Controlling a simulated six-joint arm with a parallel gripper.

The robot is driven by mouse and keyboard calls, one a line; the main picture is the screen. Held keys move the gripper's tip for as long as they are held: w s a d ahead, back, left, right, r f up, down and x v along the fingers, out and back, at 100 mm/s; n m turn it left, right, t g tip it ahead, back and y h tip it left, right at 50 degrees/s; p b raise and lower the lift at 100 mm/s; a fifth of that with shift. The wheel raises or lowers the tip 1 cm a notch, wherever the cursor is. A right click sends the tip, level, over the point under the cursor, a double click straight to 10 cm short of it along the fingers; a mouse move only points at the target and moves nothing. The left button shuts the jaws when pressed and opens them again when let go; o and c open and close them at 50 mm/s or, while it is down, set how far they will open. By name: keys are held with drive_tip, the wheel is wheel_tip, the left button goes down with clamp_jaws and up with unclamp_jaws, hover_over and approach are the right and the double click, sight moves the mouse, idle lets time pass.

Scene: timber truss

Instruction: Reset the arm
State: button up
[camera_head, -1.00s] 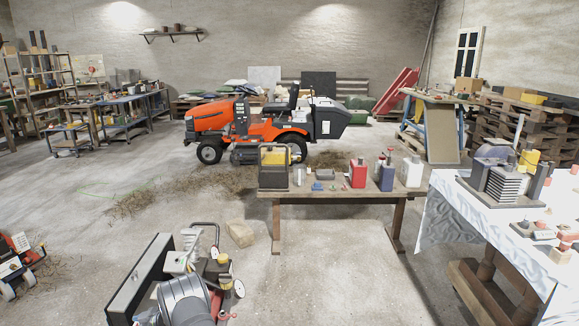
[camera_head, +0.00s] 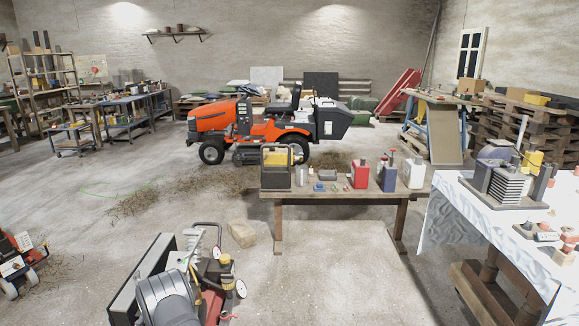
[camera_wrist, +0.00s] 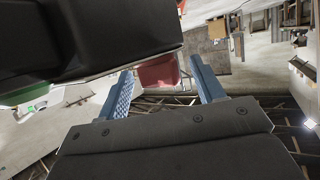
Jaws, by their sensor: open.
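My gripper (camera_wrist: 161,66) shows in the wrist view with its two blue-grey fingers wide apart. Nothing is held between them. A red shape (camera_wrist: 158,74) shows behind the gap, apart from the fingers as far as I can tell. The wrist view is steeply tilted, with roof beams (camera_wrist: 292,140) along its lower part. A large dark shape fills its upper left; I cannot tell what it is. I cannot make out the gripper in the head view.
A wooden bench (camera_head: 340,209) with cans and bottles stands mid-room. A cloth-covered table (camera_head: 452,205) is at right. An orange tractor (camera_head: 268,130) stands behind the bench. A red machine (camera_head: 213,278) and a block (camera_head: 241,234) are at front. Open floor lies at left (camera_head: 85,210).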

drive_tip(key=shift+m+t+h, duration=0.3)
drive_tip(key=shift+m+t, duration=0.1)
drive_tip(key=shift+t, duration=0.1)
drive_tip(key=shift+v, duration=2.8)
